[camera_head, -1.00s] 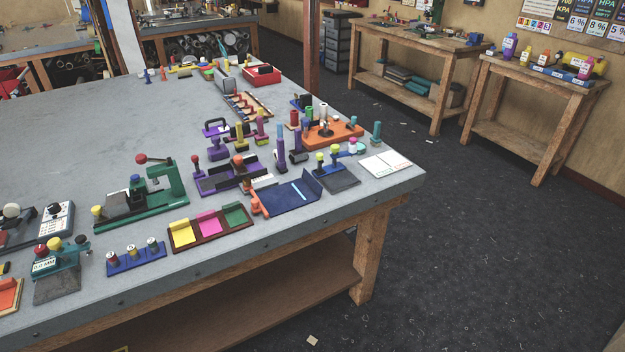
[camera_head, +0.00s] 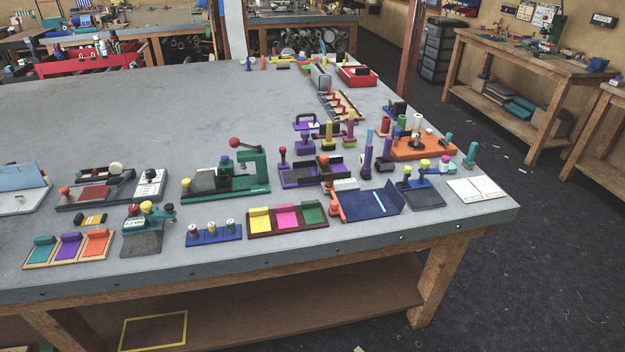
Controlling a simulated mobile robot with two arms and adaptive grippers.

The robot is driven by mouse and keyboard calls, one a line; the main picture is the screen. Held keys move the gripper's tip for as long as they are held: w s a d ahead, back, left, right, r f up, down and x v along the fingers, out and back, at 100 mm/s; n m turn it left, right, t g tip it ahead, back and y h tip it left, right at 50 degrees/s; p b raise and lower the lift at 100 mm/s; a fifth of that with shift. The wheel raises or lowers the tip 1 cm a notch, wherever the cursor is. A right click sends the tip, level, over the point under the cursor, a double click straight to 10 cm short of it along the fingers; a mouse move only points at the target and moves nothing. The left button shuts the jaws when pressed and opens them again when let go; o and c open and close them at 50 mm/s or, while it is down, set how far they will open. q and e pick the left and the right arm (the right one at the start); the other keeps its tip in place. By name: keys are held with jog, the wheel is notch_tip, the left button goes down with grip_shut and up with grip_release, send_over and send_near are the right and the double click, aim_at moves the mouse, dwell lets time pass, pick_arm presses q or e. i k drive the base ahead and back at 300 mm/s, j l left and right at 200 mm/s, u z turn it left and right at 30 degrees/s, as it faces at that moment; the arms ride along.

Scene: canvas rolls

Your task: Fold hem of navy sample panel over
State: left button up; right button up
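The navy sample panel (camera_head: 368,206) lies flat near the front right of the grey workbench (camera_head: 130,110). A raised navy flap (camera_head: 394,196) stands tilted up along its right side, and a light blue strip (camera_head: 379,202) lies on the panel beside the flap. An orange clamp-like piece (camera_head: 336,205) sits at the panel's left edge. Neither of my grippers shows in the head view.
Left of the panel is a tray with yellow, pink and green swatches (camera_head: 287,218). Right of it are a dark pad with a blue fixture (camera_head: 425,194) and a white card (camera_head: 478,189). Purple fixtures (camera_head: 310,172) stand behind.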

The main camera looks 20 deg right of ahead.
aim_at(396, 197)
jog(key=l+u, duration=0.25)
jog(key=l, duration=0.2)
jog(key=l+u, duration=0.3)
jog(key=l, duration=0.2)
jog(key=l+u, duration=0.25)
jog(key=l, duration=0.2)
jog(key=l+u, duration=0.3)
jog(key=l, duration=0.2)
jog(key=k+l+u, duration=0.25)
jog(key=l, duration=0.15)
jog(key=l+u, duration=0.3)
jog(key=l, duration=0.15)
jog(key=k, duration=0.05)
